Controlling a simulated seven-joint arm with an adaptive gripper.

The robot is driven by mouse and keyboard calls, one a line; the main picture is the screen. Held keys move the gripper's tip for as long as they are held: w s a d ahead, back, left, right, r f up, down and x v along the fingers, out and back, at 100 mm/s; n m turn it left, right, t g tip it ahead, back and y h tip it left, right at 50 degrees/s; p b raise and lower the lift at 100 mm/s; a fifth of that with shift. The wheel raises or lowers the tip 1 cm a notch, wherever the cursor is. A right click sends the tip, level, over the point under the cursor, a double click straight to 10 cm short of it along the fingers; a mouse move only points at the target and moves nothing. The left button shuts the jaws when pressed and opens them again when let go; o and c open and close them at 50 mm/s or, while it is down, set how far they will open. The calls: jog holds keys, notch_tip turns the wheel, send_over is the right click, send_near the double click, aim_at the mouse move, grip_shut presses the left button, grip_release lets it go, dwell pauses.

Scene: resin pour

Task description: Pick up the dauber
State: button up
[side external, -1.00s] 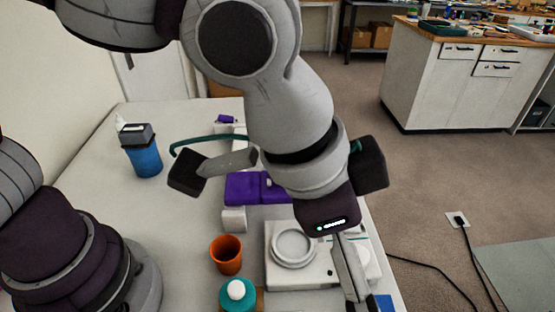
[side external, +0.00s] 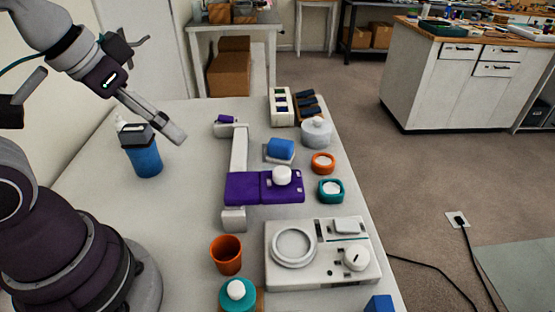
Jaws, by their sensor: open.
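I cannot tell for certain which item is the dauber. Candidates are a blue rounded block (side external: 281,149) on a grey pad and a white round knob (side external: 282,175) on a purple plate (side external: 245,188), both mid-table. A teal jar with a white ball top (side external: 238,293) stands at the front edge of the picture. My gripper (side external: 172,131) is at the upper left, seen nearly side-on, with its fingers pointing down to the right. It is open and empty, in front of the blue bottle (side external: 144,157) in the picture and apart from the candidates.
An orange cup (side external: 226,255) and a white scale-like device (side external: 300,275) stand near the front. Orange (side external: 322,163) and teal (side external: 331,190) dishes, a lidded grey pot (side external: 316,133) and racks (side external: 281,106) line the right side.

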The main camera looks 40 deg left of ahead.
jog(key=c, duration=0.8)
jog(key=m+g+h, duration=0.3)
jog(key=m, duration=0.7)
send_near(382, 304)
jog(key=x, duration=1.1)
